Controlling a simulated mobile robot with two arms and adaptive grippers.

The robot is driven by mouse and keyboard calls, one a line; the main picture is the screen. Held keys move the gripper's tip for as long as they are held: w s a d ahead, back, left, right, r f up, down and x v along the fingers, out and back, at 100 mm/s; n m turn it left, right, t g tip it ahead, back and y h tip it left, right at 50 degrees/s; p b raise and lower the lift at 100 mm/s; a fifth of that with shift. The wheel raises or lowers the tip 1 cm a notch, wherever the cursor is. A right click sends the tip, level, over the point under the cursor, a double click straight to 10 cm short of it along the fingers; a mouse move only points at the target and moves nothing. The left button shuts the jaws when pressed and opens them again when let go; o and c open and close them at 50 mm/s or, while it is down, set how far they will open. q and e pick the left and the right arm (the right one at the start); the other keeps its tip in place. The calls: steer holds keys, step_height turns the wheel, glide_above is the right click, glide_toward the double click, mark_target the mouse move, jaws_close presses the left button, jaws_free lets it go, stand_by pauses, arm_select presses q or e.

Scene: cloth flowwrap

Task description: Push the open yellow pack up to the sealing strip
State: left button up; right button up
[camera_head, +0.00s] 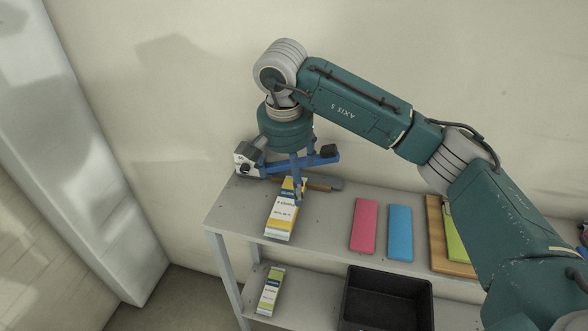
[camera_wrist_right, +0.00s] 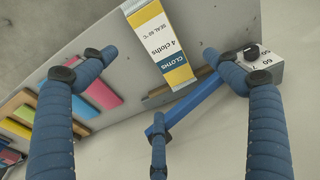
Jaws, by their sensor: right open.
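The yellow and white cloth pack (camera_head: 284,212) lies on the grey shelf top, its far end towards the sealer. It also shows in the right wrist view (camera_wrist_right: 160,45), with a blue band near that end. The sealer has a white box with a dial (camera_head: 244,162), a raised blue arm (camera_head: 322,159) and a brown sealing strip (camera_head: 322,183). The pack's end is close to the strip; I cannot tell whether it touches. My right gripper (camera_head: 298,182) is open and empty above the pack's far end, its fingers spread in the wrist view (camera_wrist_right: 157,60). My left gripper is out of view.
Pink (camera_head: 365,226) and blue (camera_head: 400,232) cloths lie to the right, beside a wooden board (camera_head: 437,240) with a green cloth (camera_head: 456,238). Below are a black bin (camera_head: 385,300) and another pack (camera_head: 269,291). A wall stands behind the shelf.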

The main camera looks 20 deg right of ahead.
mark_target(292, 202)
steer(key=shift+s, duration=0.1)
steer(key=f+p, duration=0.1)
steer(key=f, duration=0.2)
steer(key=f+p, duration=0.1)
steer(key=f, duration=0.2)
steer(key=w+f, duration=0.1)
steer(key=f, duration=0.2)
steer(key=shift+w+d+f+p, duration=0.1)
steer(key=shift+d+f+p, duration=0.1)
steer(key=shift+d+p, duration=0.2)
steer(key=shift+w+f, duration=0.1)
steer(key=shift+f, duration=0.55)
steer(key=shift+c, duration=0.5)
steer(key=c, duration=1.2)
steer(key=o, duration=1.2)
steer(key=shift+o, duration=0.2)
step_height(292, 202, up, 12)
steer(key=s+a, duration=0.1)
steer(key=shift+s, duration=0.25)
